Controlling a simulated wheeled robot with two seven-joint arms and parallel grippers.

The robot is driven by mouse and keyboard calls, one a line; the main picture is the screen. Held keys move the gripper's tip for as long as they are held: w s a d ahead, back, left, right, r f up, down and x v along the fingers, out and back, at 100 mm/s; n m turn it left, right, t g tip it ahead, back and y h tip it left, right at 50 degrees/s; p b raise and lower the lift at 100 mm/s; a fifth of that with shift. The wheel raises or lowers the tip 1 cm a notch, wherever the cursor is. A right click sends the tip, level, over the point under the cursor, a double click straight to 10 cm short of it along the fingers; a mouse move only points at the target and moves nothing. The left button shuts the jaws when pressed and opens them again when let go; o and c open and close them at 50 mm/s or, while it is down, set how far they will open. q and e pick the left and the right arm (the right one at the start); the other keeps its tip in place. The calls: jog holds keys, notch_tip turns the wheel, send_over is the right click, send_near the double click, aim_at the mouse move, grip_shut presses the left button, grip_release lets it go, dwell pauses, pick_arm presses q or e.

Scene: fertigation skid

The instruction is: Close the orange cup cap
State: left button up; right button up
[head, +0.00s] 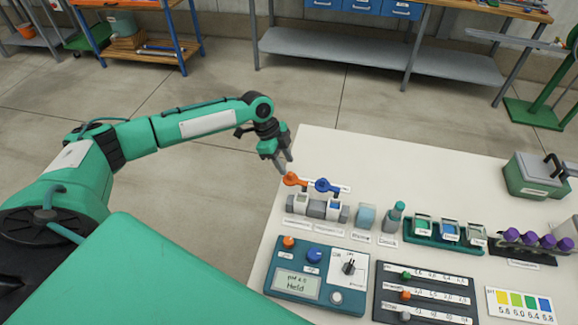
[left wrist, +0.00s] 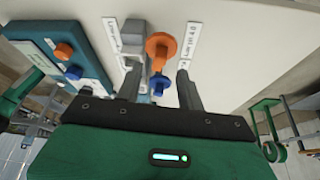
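The orange cup cap (head: 292,180) sits raised at the back of a grey cup block (head: 301,204) near the table's left edge. A similar blue cap (head: 327,185) stands just to its right. My left gripper (head: 285,168) is right behind and above the orange cap, pointing down. In the left wrist view, the orange cap (left wrist: 160,46) shows between the two spread fingers (left wrist: 160,85), with the blue cap (left wrist: 159,84) in line with it. The gripper is open, and I see no clear contact with the cap. My right gripper is out of view.
A teal control panel (head: 317,275) with knobs and a display lies in front of the cups. A light-blue block (head: 365,216), a teal bottle (head: 396,217) and a green tray (head: 408,234) stand to the right. The white table (head: 400,165) is clear behind them.

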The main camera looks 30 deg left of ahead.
aim_at(290, 173)
pick_arm(q)
jog(key=shift+p+x, duration=0.3)
jog(key=shift+x, duration=1.6)
grip_shut()
